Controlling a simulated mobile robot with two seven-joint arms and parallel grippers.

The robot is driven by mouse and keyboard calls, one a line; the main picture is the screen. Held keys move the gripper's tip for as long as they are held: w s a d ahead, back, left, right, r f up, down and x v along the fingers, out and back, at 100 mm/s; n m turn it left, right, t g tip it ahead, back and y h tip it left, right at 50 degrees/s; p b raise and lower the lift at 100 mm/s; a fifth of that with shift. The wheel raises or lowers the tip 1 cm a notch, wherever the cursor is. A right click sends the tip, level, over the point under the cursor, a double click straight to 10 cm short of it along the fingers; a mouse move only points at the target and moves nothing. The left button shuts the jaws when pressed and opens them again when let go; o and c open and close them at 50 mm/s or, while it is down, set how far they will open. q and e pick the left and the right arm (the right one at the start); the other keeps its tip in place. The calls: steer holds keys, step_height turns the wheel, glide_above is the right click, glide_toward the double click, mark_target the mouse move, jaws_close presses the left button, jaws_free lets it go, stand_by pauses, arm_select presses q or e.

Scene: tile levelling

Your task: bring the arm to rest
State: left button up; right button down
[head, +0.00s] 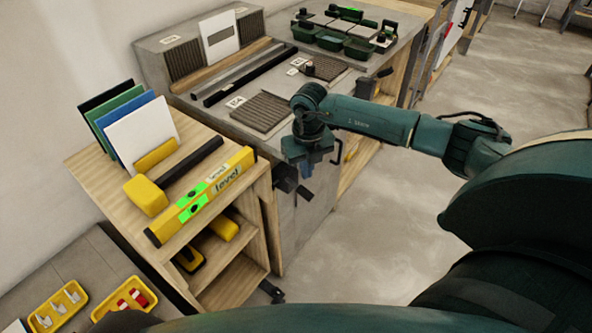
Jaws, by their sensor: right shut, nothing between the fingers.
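My right arm (370,118) reaches in from the right, dark green, with its wrist in front of the grey workbench. My right gripper (293,190) points down beside the bench's front face, between the bench and the wooden shelf unit. Its fingers are dark and shut, with nothing between them. It appears clear of the bench top, but whether it touches the front face cannot be told. My left gripper is not in view.
The wooden shelf unit (255,215) holds a yellow level (205,195), a yellow-headed mallet (147,195) and upright boards. The grey bench (225,112) carries ribbed tiles, a dark bar and green bins (330,40). Yellow trays (125,298) sit lower left. Concrete floor (360,240) is open at right.

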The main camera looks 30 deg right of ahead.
steer(key=shift+r+p, duration=0.4)
steer(key=shift+r, duration=0.55)
